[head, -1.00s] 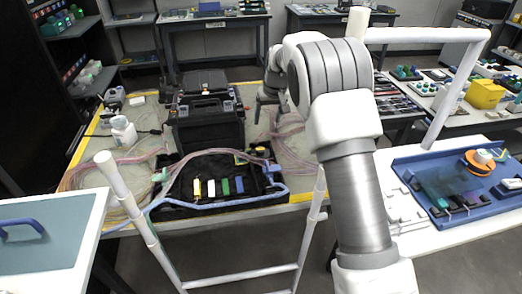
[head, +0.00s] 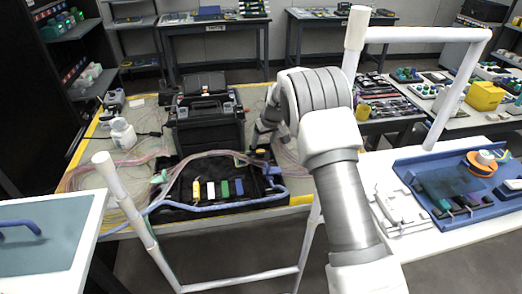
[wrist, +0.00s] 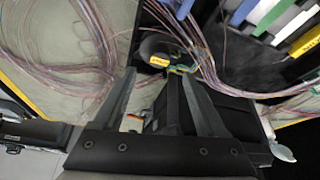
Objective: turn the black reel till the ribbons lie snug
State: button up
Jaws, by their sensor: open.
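A dark round piece that looks like the black reel (wrist: 152,44), with a yellow label, shows in the wrist view just beyond my fingertips. My gripper (wrist: 153,76) is open, its two fingers apart and pointing at it, with no clear contact. In the head view my gripper (head: 262,137) hangs right of the black splicer and behind the black tray (head: 262,187); the reel cannot be made out there. Thin pinkish ribbons (wrist: 55,70) loop loosely at left in the wrist view, and others pass beside the reel. In the head view ribbons (head: 105,172) spread left of the tray.
The black splicer case (head: 208,128) stands close left of my gripper. Yellow, white, green and blue blocks (head: 210,189) sit in the tray. A blue tube (head: 235,203) runs along its front. A white bottle (head: 123,133) stands at left. A white rail frame (head: 130,205) stands in front.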

aim_at(260, 151)
jog(key=x, duration=0.6)
jog(key=shift+w+f, duration=0.1)
jog(key=shift+f, duration=0.1)
grip_shut()
